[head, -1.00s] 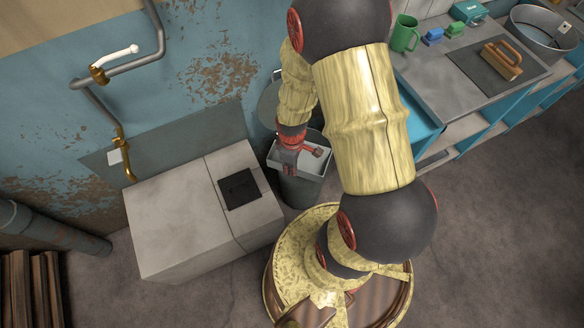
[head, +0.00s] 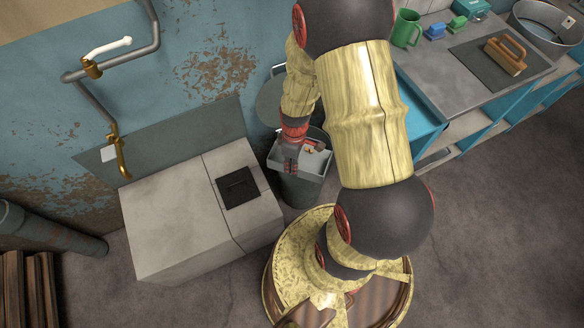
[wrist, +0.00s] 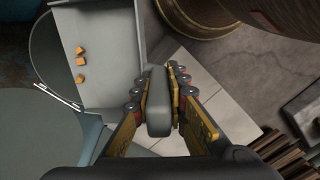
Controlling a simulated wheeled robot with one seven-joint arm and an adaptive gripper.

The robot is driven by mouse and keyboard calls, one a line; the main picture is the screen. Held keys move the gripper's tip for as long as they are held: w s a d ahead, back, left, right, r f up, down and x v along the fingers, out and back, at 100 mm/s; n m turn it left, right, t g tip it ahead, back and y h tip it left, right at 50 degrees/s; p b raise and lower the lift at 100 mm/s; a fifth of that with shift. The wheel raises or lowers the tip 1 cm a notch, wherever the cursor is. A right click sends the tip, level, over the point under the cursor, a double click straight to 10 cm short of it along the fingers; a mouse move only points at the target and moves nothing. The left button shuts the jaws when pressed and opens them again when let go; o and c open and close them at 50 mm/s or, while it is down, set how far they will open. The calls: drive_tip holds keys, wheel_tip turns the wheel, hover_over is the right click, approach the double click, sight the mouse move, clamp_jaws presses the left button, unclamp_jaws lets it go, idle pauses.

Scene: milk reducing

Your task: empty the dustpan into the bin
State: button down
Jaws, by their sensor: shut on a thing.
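My gripper (head: 291,160) is shut on the handle of a grey dustpan (head: 317,166). In the wrist view, the handle lies between the fingers (wrist: 160,80) of my gripper, and the pan (wrist: 112,35) extends to the upper left. Several small orange-brown crumbs (wrist: 80,61) lie in the pan. The dark grey bin (head: 299,190) stands on the floor directly under the pan in the head view. The pan hides most of the bin's opening, and the gap between them is hard to judge. The bin's round lid (head: 275,101) is raised behind it.
A pale grey cabinet (head: 165,220) with a black plate (head: 237,187) stands left of the bin. Pipes (head: 100,105) run along the left wall.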

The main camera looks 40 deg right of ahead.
drive_tip(key=shift+w+d+r+g+y+p, duration=0.2)
drive_tip(key=shift+w+d+r+y+p, duration=0.15)
drive_tip(key=shift+r, duration=0.25)
drive_tip(key=shift+w+d+r+g+y+p, duration=0.2)
drive_tip(key=shift+d+r+y, duration=0.2)
drive_tip(key=shift+r, duration=0.2)
drive_tip(key=w+d+r+g+y+p, duration=0.2)
drive_tip(key=w+d+r+y+p, duration=0.1)
drive_tip(key=d, duration=0.3)
drive_tip(key=shift+w+r+g+y, duration=0.3)
drive_tip(key=shift+r+y, duration=0.25)
drive_tip(key=shift+r, duration=0.15)
drive_tip(key=shift+a+f, duration=0.1)
